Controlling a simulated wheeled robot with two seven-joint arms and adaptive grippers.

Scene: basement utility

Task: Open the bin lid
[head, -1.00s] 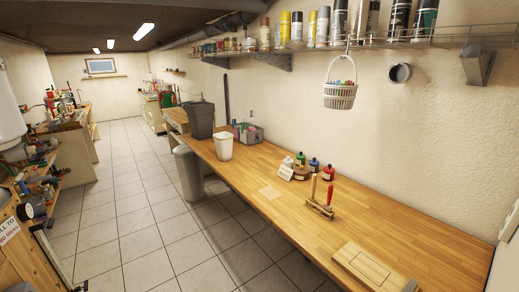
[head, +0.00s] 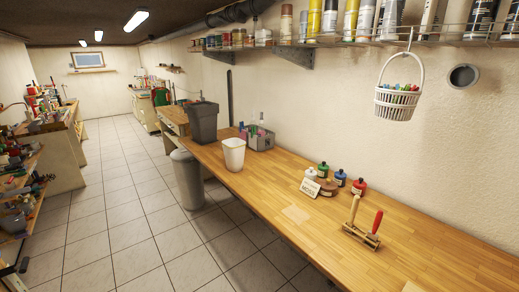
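A grey cylindrical bin (head: 187,181) stands upright on the tiled floor against the left side of the long wooden bench. Its rounded top looks closed, but the picture is too small to show a lid seam. A dark grey, squarish bin (head: 203,124) stands on the far part of the bench; I cannot tell whether it has a lid. A smaller white open-topped container (head: 234,155) stands in front of it. Neither of my grippers shows in the head view.
The wooden bench (head: 300,213) runs along the right, with a grey caddy (head: 258,137), several bottles and a tool stand (head: 362,222). A white basket (head: 397,101) hangs from the wall shelf. Cluttered shelves (head: 20,190) line the left. The tiled floor between (head: 120,205) is clear.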

